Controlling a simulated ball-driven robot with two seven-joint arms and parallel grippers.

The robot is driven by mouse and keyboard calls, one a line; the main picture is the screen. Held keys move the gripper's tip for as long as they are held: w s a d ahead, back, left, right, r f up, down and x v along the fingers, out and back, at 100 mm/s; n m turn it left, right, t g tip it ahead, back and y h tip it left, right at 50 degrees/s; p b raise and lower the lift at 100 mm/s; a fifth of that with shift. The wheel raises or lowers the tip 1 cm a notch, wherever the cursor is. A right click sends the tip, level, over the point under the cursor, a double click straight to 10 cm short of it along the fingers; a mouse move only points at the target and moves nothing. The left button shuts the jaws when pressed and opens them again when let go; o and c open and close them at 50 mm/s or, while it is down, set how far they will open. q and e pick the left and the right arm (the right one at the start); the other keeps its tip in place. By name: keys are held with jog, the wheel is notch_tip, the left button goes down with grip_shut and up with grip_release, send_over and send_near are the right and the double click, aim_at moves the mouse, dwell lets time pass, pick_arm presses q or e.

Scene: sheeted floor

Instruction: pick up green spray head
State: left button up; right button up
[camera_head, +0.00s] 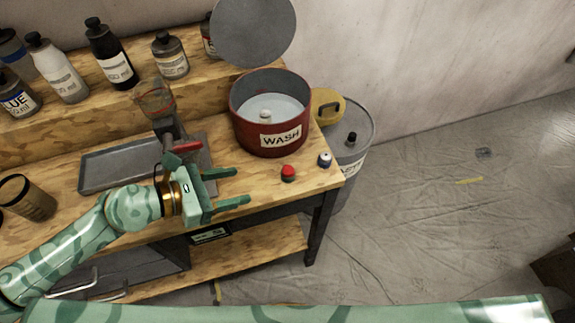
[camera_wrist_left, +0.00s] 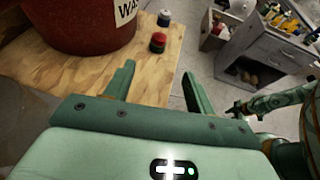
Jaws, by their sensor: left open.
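I cannot make out a green spray head in either view. My left gripper (camera_head: 242,186) is open and empty over the front edge of the wooden bench (camera_head: 262,180), its fingers pointing right. A small red-topped piece with a dark base (camera_head: 288,172) stands on the bench a little beyond the fingertips. A small white and blue piece (camera_head: 325,159) stands farther right, near the corner. In the left wrist view, the red-topped piece (camera_wrist_left: 158,42) shows ahead of the open fingers, apart from them. My right arm shows at the right there, its gripper (camera_wrist_left: 237,109) too small to judge.
A red WASH pot (camera_head: 262,140) holding liquid stands behind the small pieces. A grey tray (camera_head: 105,168) and a dark stand with a red handle lie left. Several bottles (camera_head: 110,55) line the raised shelf. A grey drum (camera_head: 350,165) stands beyond the bench's right end.

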aim_at(283, 175)
pick_arm(q)
jog(key=x, duration=0.4)
jog(key=shift+w+d+f, duration=0.1)
jog(key=shift+w+d, duration=0.15)
jog(key=shift+d, duration=0.05)
jog(key=shift+x, duration=1.2)
jog(key=shift+w+d+f, duration=0.1)
jog(key=shift+d, duration=0.05)
jog(key=b+x, duration=0.1)
jog(key=x, duration=0.4)
pick_arm(e)
jog(key=shift+a+f, duration=0.1)
jog(key=shift+f, duration=0.5)
pick_arm(q)
jog(key=c, duration=1.1)
